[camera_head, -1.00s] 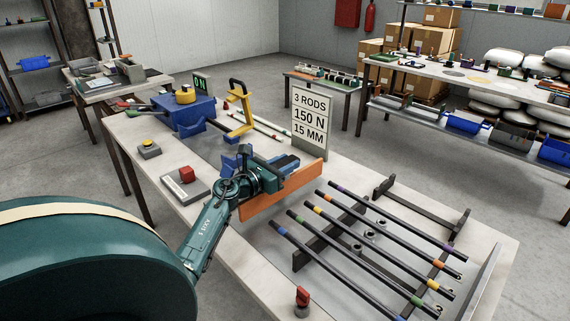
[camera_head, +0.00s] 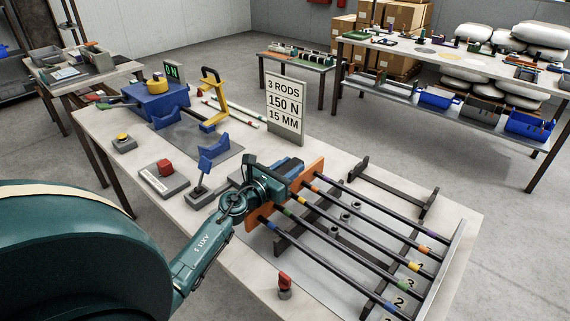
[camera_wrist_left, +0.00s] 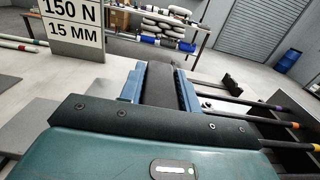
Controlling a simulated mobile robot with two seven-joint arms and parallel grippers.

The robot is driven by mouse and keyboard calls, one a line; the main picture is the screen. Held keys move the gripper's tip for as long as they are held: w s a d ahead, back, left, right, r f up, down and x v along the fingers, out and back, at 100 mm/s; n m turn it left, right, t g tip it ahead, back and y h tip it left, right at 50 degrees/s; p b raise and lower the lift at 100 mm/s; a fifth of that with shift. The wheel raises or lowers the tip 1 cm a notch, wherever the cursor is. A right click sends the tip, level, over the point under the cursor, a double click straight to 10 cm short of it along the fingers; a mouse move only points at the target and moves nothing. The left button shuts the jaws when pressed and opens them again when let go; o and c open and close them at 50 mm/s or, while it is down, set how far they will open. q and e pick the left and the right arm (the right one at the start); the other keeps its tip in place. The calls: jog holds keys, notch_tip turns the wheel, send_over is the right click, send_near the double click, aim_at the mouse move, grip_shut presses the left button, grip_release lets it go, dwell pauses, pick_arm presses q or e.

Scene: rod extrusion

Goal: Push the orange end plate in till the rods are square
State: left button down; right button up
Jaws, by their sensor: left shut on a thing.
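The orange end plate (camera_head: 314,174) stands upright across the left ends of several dark rods (camera_head: 368,226) with coloured bands. My left gripper (camera_head: 286,174) is at the plate's left face, shut on its holding part; the gripper body hides the plate's middle. The rods' left ends meet or nearly meet the plate; I cannot tell whether each touches. The rods lie across dark notched supports (camera_head: 292,243) and run to a grey end wall (camera_head: 445,262). In the left wrist view, blue jaws (camera_wrist_left: 160,85) flank a dark block, and rods (camera_wrist_left: 250,102) show at right. My right gripper is not in view.
A sign (camera_head: 285,107) reads 3 rods, 150 N, 15 mm. A blue box (camera_head: 160,106) sits further back.

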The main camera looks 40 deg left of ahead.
pick_arm(q)
jog(key=c, duration=1.1)
grip_release()
jog(key=shift+d, duration=0.3)
jog(key=shift+o, duration=0.5)
jog(key=shift+a, duration=0.1)
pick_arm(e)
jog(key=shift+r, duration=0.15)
pick_arm(q)
jog(key=shift+s, duration=0.1)
jog(key=s, duration=0.4)
jog(key=s+b, duration=0.1)
jog(key=s, duration=0.3)
jog(key=s+a+b, duration=0.1)
jog(key=s, duration=0.3)
jog(key=shift+f, duration=0.15)
jog(key=shift+s, duration=0.5)
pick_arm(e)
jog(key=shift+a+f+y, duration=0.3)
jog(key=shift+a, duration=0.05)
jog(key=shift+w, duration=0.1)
